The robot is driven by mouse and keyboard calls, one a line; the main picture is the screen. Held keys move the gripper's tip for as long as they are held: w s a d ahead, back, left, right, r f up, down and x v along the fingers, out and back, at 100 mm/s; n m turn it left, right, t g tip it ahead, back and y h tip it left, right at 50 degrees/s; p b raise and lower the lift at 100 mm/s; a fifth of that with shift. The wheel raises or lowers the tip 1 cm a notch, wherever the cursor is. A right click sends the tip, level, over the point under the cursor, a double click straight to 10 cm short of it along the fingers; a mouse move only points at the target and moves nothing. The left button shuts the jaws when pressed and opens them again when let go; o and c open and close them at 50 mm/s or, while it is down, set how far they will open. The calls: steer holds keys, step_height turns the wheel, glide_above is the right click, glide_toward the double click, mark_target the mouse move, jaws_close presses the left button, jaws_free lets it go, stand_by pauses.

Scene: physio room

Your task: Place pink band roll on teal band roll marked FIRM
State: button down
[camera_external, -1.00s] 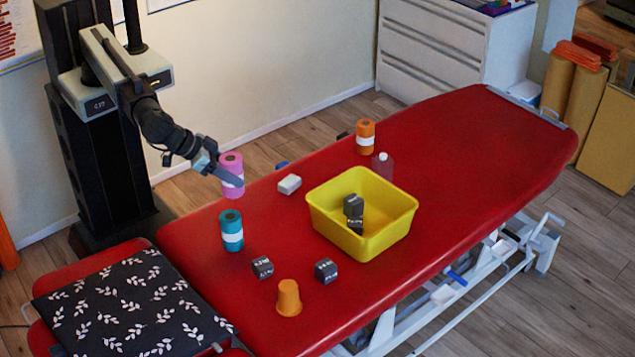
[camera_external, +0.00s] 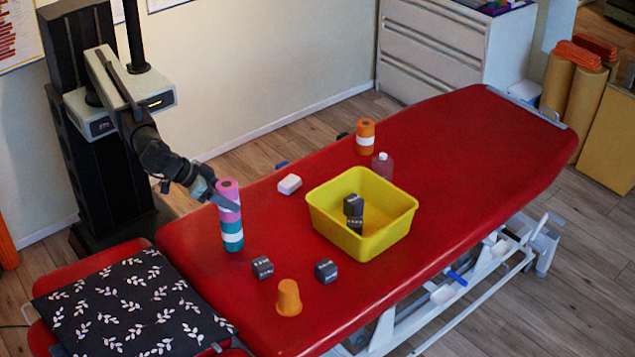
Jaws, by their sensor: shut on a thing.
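The pink band roll (camera_external: 229,188) is upright in my gripper (camera_external: 226,201), which is shut on it. It is directly above the teal band roll (camera_external: 232,242), and the two look in line, one over the other. The teal roll stands upright on the red treatment table (camera_external: 440,170), with a white label band around it. The lower edge of the pink roll meets the top of the teal roll in this view. I cannot tell if they touch. The FIRM marking is too small to read.
A yellow bin (camera_external: 330,218) with dark blocks (camera_external: 354,206) stands to the right. Two dark cubes (camera_external: 263,267) (camera_external: 326,271) and an orange cup (camera_external: 288,298) are in front.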

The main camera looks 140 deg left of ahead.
steer(key=c, duration=0.6)
jaws_free()
steer(key=shift+o, duration=0.2)
steer(key=shift+d+r+p, duration=0.1)
steer(key=shift+r+p, duration=0.2)
steer(key=shift+p, duration=0.15)
steer(key=p+v, duration=0.8)
steer(key=v, duration=0.3)
steer(key=s+f+m+g+h, duration=0.3)
steer(key=s+f+m+h, duration=0.3)
steer(key=m, duration=0.7)
steer(key=shift+s+a+f+g+h, duration=0.35)
steer(key=shift+s+h, duration=0.75)
steer(key=shift+s, duration=0.95)
